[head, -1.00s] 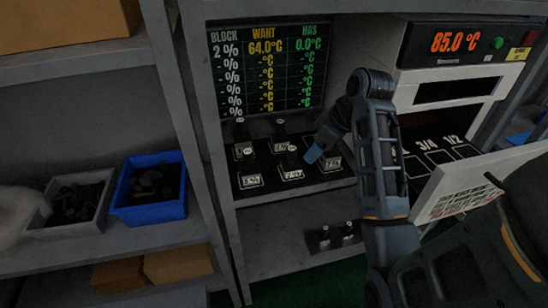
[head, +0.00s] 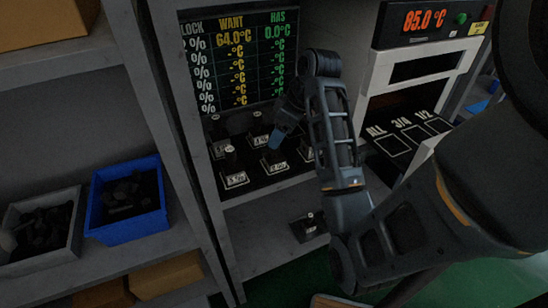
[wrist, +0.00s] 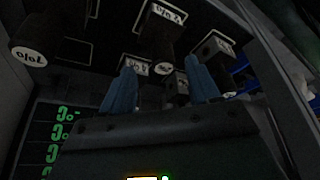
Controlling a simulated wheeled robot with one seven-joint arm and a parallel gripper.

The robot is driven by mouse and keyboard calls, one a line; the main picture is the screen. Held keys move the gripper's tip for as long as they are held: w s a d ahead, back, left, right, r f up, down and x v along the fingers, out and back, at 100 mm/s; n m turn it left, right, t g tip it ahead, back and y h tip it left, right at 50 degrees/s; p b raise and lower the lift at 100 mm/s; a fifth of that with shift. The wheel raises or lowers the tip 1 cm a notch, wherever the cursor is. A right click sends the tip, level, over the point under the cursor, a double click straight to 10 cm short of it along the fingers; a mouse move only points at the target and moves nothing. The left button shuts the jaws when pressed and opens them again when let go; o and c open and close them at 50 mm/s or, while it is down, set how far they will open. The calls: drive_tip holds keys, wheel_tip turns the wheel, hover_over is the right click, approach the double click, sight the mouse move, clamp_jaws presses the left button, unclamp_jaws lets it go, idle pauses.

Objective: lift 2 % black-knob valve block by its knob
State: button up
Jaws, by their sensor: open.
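Several black-knob valve blocks stand in rows on a black tray on the shelf, below the temperature board. The labels are small and blurred. The front middle block (head: 275,167) seems to read 2 %, but I cannot be sure. A block with a similar label (wrist: 168,14) shows inverted at the top middle of the wrist view. My gripper (wrist: 162,86) is open, its two blue fingers apart with nothing visibly gripped. In the head view its blue fingertip (head: 277,137) hangs over the tray, near the front middle block and partly hiding the blocks behind.
The board (head: 236,60) asks 64.0 °C and shows 0.0 °C. A heater (head: 425,60) reading 85.0 °C stands at right, with marked slots (head: 405,135) below. A blue bin (head: 128,205) and a grey bin (head: 40,235) sit at left. Another block (head: 308,226) is on the lower shelf.

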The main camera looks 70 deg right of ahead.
sight(274, 153)
drive_tip(key=shift+f, duration=0.1)
drive_tip(key=shift+p+x, duration=0.5)
drive_tip(key=shift+x, duration=2.05)
drive_tip(key=shift+s+a, duration=0.1)
drive_tip(key=shift+a, duration=0.1)
clamp_jaws()
